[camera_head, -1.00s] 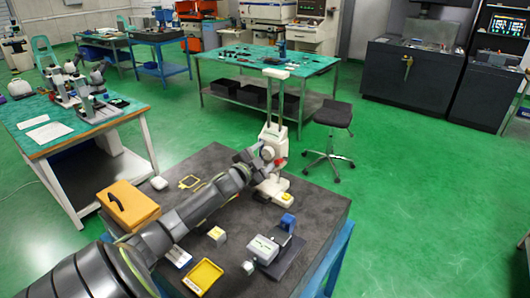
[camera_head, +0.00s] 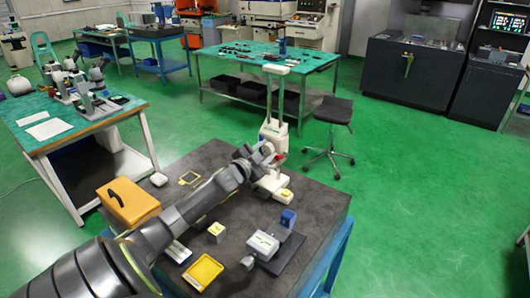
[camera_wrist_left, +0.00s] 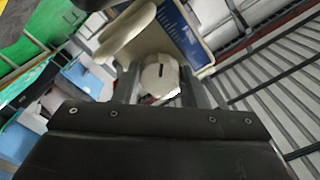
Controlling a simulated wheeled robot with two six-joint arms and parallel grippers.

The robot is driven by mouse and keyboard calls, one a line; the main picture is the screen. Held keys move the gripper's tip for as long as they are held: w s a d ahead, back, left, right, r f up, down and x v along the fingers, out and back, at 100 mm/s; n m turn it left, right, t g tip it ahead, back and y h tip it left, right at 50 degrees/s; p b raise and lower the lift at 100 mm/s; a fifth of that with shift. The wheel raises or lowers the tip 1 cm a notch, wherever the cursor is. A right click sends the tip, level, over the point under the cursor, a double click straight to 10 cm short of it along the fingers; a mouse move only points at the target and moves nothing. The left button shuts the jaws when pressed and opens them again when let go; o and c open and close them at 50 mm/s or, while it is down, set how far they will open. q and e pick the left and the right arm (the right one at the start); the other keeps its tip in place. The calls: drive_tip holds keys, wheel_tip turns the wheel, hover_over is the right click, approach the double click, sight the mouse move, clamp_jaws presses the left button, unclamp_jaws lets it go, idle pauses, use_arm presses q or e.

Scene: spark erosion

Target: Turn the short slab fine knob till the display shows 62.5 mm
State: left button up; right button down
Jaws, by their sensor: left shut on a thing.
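A white height gauge (camera_head: 270,130) with two upright columns stands at the back of the dark granite table. My left gripper (camera_head: 262,158) reaches its lower part. In the left wrist view a pale round knob (camera_wrist_left: 160,78) with a dark mark sits between the two fingers of my left gripper (camera_wrist_left: 160,95), which is shut on it. A blue scale panel (camera_wrist_left: 183,30) shows behind the knob. I cannot read any display value. My right gripper is not in view.
The granite table (camera_head: 190,155) also carries an orange case (camera_head: 128,203), a yellow tray (camera_head: 203,272), a small yellow-topped block (camera_head: 216,232) and a grey-white device (camera_head: 263,245). A black stool (camera_head: 333,112) stands behind its right side.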

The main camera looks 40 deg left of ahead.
use_arm(q)
drive_tip(key=o, duration=1)
drive_tip(key=shift+s, duration=0.1)
drive_tip(key=shift+s+f+b, duration=0.15)
drive_tip(key=shift+b, duration=0.2)
drive_tip(key=s+d+b, duration=0.2)
drive_tip(key=s+b, duration=0.3)
drive_tip(key=s, duration=1.1)
drive_tip(key=shift+s+b, duration=0.3)
drive_tip(key=shift+s, duration=0.1)
drive_tip(key=shift+r, duration=0.25)
